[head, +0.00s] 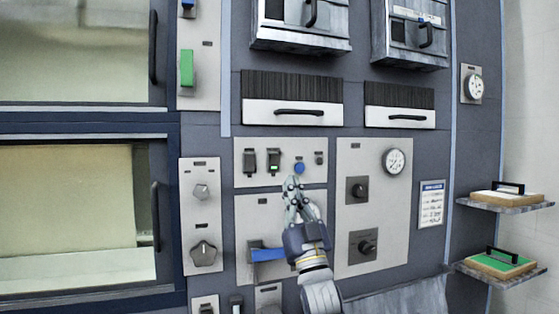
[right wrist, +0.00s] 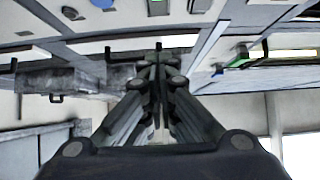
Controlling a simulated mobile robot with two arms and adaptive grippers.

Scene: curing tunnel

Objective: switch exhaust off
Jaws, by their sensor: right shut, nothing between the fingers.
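A light grey control plate (head: 240,172) on the machine front carries two dark switches, a blue button and a small dark knob. The left switch (head: 249,161) shows no light. I cannot read which one is the exhaust. My right gripper (head: 292,184) is shut and empty, its tips just below the blue button; contact cannot be judged. It also shows in the right wrist view (right wrist: 158,62). My left gripper is out of view.
Below is a plate with a blue lever (head: 267,254), close to my right gripper. A panel with a round gauge (head: 396,161) and two dark knobs is to the right. Shelves with trays (head: 501,262) stick out at far right. Drawer handles (head: 299,112) protrude above.

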